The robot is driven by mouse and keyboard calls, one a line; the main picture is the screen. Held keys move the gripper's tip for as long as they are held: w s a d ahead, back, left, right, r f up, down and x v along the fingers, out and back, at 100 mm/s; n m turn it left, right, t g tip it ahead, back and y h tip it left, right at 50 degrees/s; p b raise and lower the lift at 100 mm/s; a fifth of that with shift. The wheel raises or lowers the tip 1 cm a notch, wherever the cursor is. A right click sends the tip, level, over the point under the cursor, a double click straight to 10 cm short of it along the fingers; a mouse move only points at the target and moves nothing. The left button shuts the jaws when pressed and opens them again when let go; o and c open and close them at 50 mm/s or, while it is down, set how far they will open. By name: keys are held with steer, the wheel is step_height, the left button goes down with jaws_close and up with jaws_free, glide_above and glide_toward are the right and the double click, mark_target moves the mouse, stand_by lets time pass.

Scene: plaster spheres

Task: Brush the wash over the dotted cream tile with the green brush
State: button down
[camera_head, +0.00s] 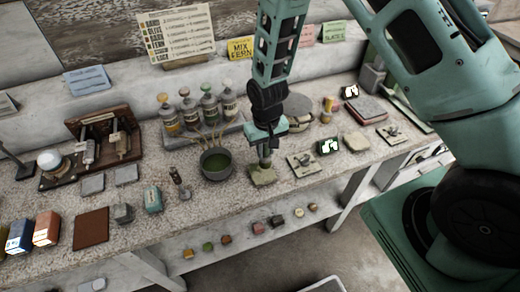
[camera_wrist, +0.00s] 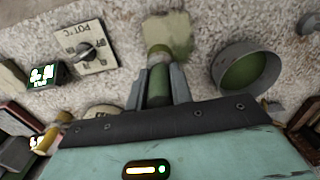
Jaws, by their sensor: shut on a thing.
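My gripper (camera_head: 264,140) points down over the bench and is shut on the green brush (camera_wrist: 159,85). The brush's pale tip (camera_wrist: 159,52) is at the near edge of a small tile (camera_wrist: 178,30) and seems to touch it. The tile (camera_head: 262,177) lies flat on the bench under my gripper and has an uneven olive-yellow surface. I cannot make out dots on it. A round grey pot of green wash (camera_head: 216,163) stands just left of the tile; in the wrist view the pot (camera_wrist: 246,70) is to the right of the brush.
A dial plate marked POT °C (camera_head: 303,162) and a lit green display (camera_head: 328,146) lie right of the tile. Several stoppered bottles (camera_head: 208,103) stand in a tray behind the pot. A small brass-coloured piece (camera_head: 180,184) stands to the left. The bench's front edge is close to the tile.

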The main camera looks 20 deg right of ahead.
steer(key=shift+f+b, duration=0.45)
steer(key=shift+f, duration=0.15)
stand_by(0.5)
steer(key=shift+s, duration=0.1)
steer(key=shift+s+r, duration=0.1)
steer(key=shift+s, duration=0.75)
steer(key=shift+w, duration=1.9)
steer(key=shift+s, duration=0.15)
